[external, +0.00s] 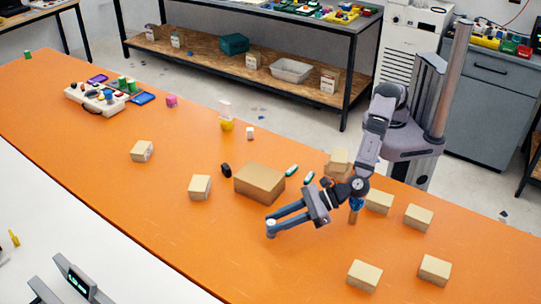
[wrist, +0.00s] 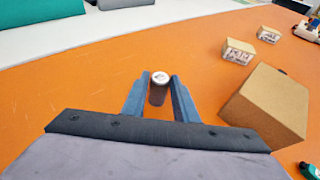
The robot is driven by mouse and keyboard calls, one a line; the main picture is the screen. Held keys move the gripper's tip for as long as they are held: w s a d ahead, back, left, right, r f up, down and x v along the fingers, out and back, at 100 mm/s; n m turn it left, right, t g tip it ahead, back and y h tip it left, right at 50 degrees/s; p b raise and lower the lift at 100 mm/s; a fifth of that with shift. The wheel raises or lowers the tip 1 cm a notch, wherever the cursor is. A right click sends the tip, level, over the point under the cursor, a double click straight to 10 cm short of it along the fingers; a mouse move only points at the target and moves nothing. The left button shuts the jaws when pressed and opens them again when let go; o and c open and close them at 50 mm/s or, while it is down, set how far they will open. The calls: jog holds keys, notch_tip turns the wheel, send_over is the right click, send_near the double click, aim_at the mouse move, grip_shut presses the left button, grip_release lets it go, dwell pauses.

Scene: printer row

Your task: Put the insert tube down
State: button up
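The insert tube (wrist: 159,79) shows in the wrist view as a small tube with a pale round top and a darker body, upright or nearly so. It is between the tips of my gripper (wrist: 160,90), whose two blue-grey fingers appear closed on its sides. In the external view my gripper (external: 271,225) reaches left, low over the orange table (external: 180,235), in front of a large cardboard box. A pale tip of the tube shows at the fingertips there. Whether the tube's lower end touches the table is hidden.
The large cardboard box (external: 260,182) stands just behind my gripper; it also shows at the right of the wrist view (wrist: 268,103). Several small cartons (external: 200,187) are spread around. The table left of my fingertips is clear.

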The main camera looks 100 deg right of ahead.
jog(key=shift+o, duration=1.2)
jog(key=shift+r, duration=0.1)
jog(key=shift+r, duration=0.15)
jog(key=b+v, duration=0.1)
jog(key=v, duration=1.1)
